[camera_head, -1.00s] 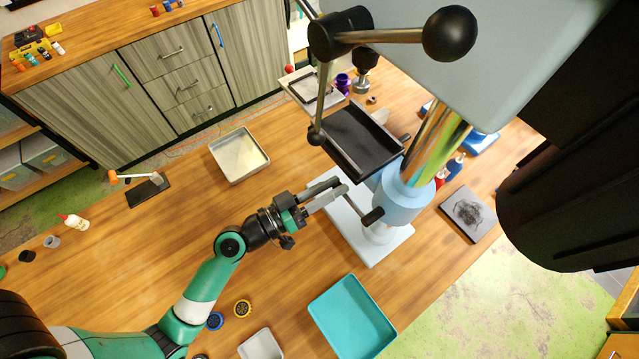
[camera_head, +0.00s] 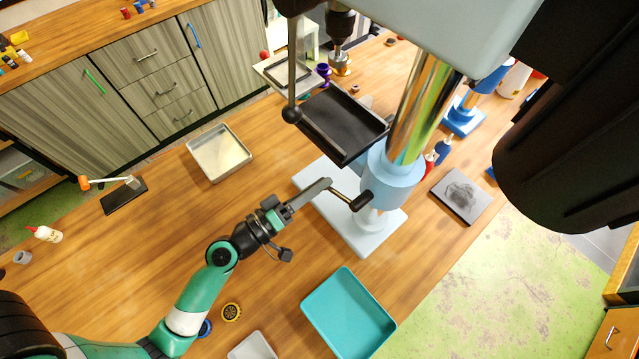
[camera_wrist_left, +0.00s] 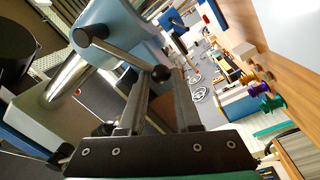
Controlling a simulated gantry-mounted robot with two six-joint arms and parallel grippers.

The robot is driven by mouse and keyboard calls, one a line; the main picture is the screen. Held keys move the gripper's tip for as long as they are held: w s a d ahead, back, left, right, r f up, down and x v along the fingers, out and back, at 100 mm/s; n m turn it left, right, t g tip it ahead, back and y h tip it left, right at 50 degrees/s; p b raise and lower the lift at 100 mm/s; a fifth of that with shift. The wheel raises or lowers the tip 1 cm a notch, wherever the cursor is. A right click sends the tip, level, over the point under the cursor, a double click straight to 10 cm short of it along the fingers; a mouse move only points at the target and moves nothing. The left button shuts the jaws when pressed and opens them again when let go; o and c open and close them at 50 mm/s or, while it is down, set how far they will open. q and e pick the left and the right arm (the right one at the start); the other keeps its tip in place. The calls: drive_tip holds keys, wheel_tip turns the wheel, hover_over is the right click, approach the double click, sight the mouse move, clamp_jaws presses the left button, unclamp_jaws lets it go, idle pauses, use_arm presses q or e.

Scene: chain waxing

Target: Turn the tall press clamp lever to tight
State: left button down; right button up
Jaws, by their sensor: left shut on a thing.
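The tall press has a shiny column (camera_head: 421,108) and a pale blue collar (camera_head: 393,181) low on it. My left gripper (camera_head: 326,184) reaches in from the left and is shut on the rod's outer end. The fingers hide part of that end. My right gripper is not in view.
A black press table (camera_head: 342,122) stands above and behind the gripper. A feed handle with a black ball (camera_head: 292,115) hangs close by. A teal tray (camera_head: 345,312) sits in front of the press, and a metal tray (camera_head: 219,153) at left.

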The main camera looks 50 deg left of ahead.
use_arm(q)
drive_tip(key=shift+d+f, duration=0.1)
drive_tip(key=shift+d, duration=0.1)
drive_tip(key=c, duration=1.1)
unclamp_jaws()
drive_tip(key=o, duration=0.6)
drive_tip(key=shift+d, duration=0.2)
drive_tip(key=shift+a, duration=0.1)
drive_tip(key=shift+s, duration=0.1)
drive_tip(key=s+b, duration=0.1)
drive_tip(key=s, duration=0.2)
drive_tip(key=s+b, duration=0.2)
drive_tip(key=s, duration=0.2)
drive_tip(key=s+a+f+b, duration=0.1)
drive_tip(key=s, duration=0.3)
drive_tip(key=shift+s+a, duration=0.1)
drive_tip(key=shift+s, duration=0.1)
